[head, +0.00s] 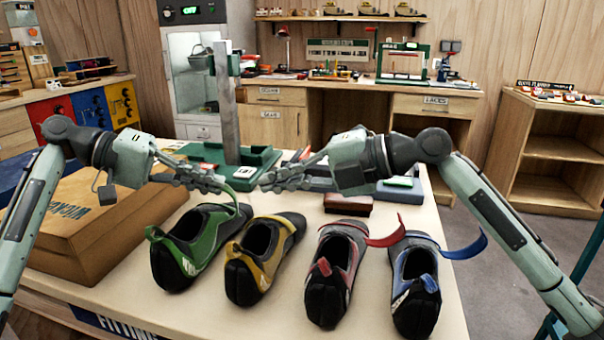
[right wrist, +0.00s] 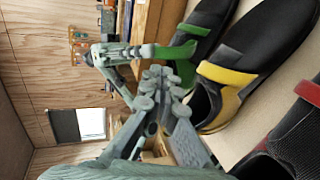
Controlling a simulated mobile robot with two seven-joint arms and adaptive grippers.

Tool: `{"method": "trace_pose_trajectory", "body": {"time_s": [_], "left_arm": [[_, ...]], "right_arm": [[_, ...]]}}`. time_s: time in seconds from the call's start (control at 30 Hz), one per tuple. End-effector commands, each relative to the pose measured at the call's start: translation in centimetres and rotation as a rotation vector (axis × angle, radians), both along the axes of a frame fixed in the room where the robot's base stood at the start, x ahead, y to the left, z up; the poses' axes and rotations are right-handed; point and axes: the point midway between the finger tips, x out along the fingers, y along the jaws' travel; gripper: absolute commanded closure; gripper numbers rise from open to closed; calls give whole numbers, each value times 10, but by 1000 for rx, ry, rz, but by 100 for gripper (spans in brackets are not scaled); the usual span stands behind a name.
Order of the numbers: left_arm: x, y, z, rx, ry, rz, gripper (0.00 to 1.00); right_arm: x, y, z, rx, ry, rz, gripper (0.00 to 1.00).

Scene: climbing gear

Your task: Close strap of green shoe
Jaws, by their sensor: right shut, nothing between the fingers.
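The green shoe (head: 190,243) stands on the table at the left end of a row of shoes, toe away from me. Its green strap (head: 235,197) is raised off the shoe and runs up to my left gripper (head: 220,181), whose fingertips appear closed on the strap's end. In the right wrist view the strap (right wrist: 178,50) meets the left gripper (right wrist: 148,51) beside the green shoe (right wrist: 206,30). My right gripper (head: 268,182) is shut and empty, above and beyond the yellow shoe, right of the left gripper. Its fingers fill the middle of the right wrist view (right wrist: 150,88).
The yellow shoe (head: 258,262) with its strap across stands close on the right. The red shoe (head: 335,270) and blue shoe (head: 414,285) have straps sticking out right. A cardboard box (head: 85,225) is at left; a green-based post (head: 228,110) stands behind.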

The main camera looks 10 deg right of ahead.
Motion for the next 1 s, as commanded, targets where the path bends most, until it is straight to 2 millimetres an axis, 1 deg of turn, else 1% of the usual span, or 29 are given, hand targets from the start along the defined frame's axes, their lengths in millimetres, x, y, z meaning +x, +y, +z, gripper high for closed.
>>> {"method": "trace_pose_trajectory", "body": {"time_s": [0.03,0.1,0.2,0.3,0.5,0.8,1.0], "left_arm": [[0,0,0,0,0,0,100],[0,0,0,0,0,0,100],[0,0,0,0,0,0,100],[0,0,0,0,0,0,100],[0,0,0,0,0,0,100],[0,0,0,0,0,0,100],[0,0,0,0,0,-2,100]], "right_arm": [[4,11,-3,4,1,2,100],[9,23,-7,3,0,2,100],[15,37,-13,2,0,1,100],[19,46,-17,3,1,0,100],[23,55,-21,2,1,-2,100],[23,55,-21,1,0,-1,100],[28,67,-22,1,-1,-1,100]]}}
